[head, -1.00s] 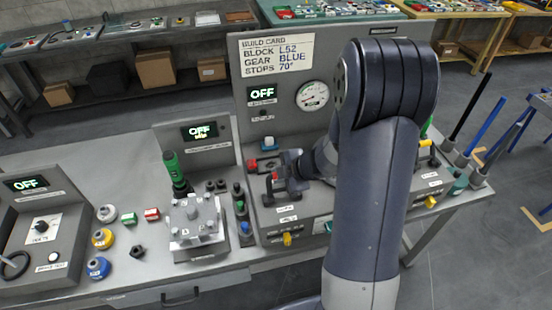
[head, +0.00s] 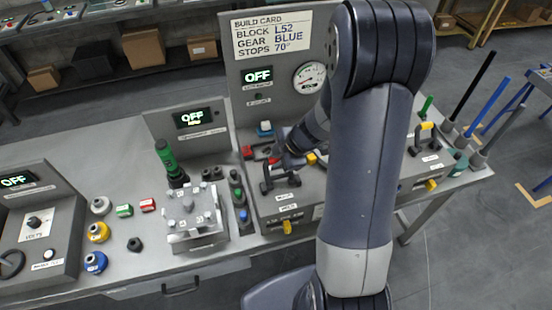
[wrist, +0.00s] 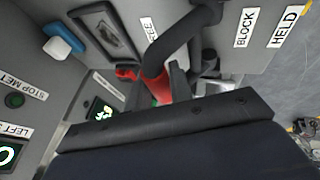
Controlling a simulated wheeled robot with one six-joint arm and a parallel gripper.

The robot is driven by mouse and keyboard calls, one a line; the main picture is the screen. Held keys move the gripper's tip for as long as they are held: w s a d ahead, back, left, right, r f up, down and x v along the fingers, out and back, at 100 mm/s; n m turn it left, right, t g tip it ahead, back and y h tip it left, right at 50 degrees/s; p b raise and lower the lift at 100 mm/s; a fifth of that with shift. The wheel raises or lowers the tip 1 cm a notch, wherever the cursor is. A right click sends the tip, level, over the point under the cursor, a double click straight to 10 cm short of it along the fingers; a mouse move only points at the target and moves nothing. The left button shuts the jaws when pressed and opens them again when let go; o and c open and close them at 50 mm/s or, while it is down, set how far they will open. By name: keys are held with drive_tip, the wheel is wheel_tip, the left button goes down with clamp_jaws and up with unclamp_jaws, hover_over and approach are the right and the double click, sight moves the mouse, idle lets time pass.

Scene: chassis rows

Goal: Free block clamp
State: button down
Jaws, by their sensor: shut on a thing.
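The block clamp shows in the wrist view as a thick dark curved bar (wrist: 185,42) with a red grip (wrist: 157,86) at its lower end. My gripper (wrist: 157,88) is shut on the red grip, with one dark finger on each side. Labels reading BLOCK (wrist: 244,28) and HELD (wrist: 286,26) are at the right of the bar, and a partly hidden label ending in EE (wrist: 149,29) is on the left. In the head view my gripper (head: 277,157) is at the dark clamp frame (head: 281,178), and my arm partly covers that area.
The build card (head: 272,33) and round gauge (head: 309,78) stand behind the clamp. A metal block fixture (head: 193,215) and green-handled tool (head: 171,163) are to the left. A yellow-topped handle (head: 425,130) stands right of my arm.

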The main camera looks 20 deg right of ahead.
drive_tip(key=c, duration=1.3)
unclamp_jaws()
drive_tip(key=v, duration=1)
drive_tip(key=shift+s+d+r, duration=0.1)
drive_tip(key=shift+d+r, duration=0.05)
drive_tip(key=shift+r, duration=0.15)
drive_tip(key=shift+f, duration=0.1)
drive_tip(key=x, duration=1)
drive_tip(key=shift+f, duration=0.2)
